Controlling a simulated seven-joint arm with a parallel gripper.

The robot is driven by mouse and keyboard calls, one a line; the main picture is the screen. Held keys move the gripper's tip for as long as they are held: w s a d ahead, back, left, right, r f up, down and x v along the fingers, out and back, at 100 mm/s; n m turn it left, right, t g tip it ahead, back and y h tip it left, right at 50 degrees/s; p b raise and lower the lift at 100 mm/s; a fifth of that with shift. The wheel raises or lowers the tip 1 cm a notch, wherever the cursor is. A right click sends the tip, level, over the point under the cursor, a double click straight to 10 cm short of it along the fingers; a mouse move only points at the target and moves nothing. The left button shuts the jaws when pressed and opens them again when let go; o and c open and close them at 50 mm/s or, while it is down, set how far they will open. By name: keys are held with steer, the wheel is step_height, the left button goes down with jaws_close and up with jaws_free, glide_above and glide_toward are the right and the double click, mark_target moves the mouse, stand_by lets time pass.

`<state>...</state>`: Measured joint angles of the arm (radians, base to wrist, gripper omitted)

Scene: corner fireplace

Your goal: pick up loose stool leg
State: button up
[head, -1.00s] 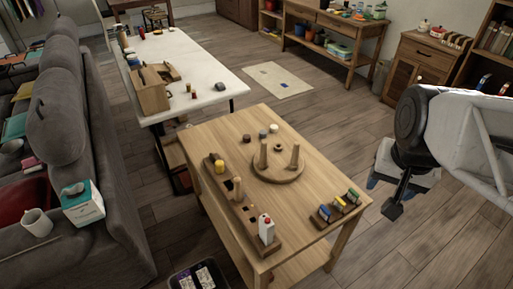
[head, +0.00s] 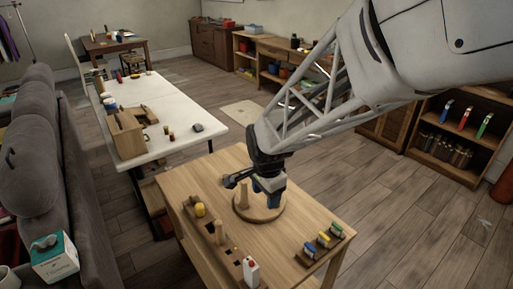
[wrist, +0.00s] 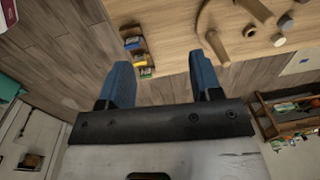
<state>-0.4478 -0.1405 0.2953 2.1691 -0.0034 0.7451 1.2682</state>
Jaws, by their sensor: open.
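A round wooden stool seat (head: 270,213) lies on the wooden table, with an upright leg (head: 243,192) on its left part. Part of the seat shows at the top of the wrist view (wrist: 201,22), with a leg (wrist: 217,48) pointing towards the camera. A wooden peg (head: 219,232), perhaps the loose leg, stands in a long wooden rack (head: 228,259); I cannot tell for sure. My gripper (head: 268,184) is over the seat in the head view and hides part of it. Its blue fingers (wrist: 163,80) are apart, with only floor seen between them.
A small rack with coloured items (head: 323,242) sits at the table's right edge. A white and red item (head: 251,272) stands at the long rack's near end, and a yellow one (head: 199,210) at its far end.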

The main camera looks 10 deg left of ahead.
mark_target(219, 228)
steer(key=a+f+m, duration=0.1)
steer(key=a+f, duration=0.3)
steer(key=a, duration=0.1)
steer(key=w+a+f+m, duration=0.1)
steer(key=a+f, duration=0.3)
steer(key=a, duration=0.1)
steer(key=a+f+m, duration=0.2)
steer(key=a+f, duration=0.2)
steer(key=a, duration=0.1)
steer(key=shift+w+a+g, duration=0.15)
steer(key=shift+g, duration=0.25)
steer(key=shift+f, duration=1.3)
steer(key=shift+f, duration=0.15)
steer(key=shift+f, duration=2.45)
steer(key=c, duration=0.9)
